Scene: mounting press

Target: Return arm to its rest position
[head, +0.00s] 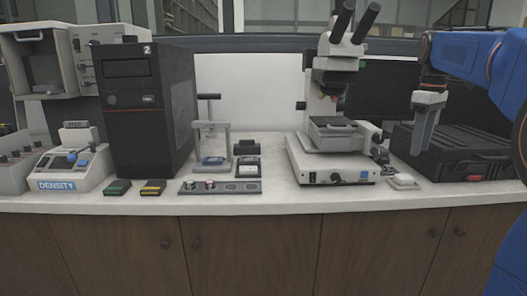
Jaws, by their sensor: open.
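My gripper (427,122) hangs at the right of the head view, pointing down, above the counter and in front of the black case. My blue arm comes in from the right edge. The gripper is seen nearly side-on, so the gap between its fingers hardly shows. I see nothing held in it. The mounting press (211,142), a small frame with a top handle, stands left of centre on the counter, well away from my gripper.
A microscope (333,140) stands just left of my gripper. A black case (460,155) lies behind and below it. A black computer tower (150,110) and a density device (70,165) stand at the left. The counter's front edge (270,205) is mostly clear.

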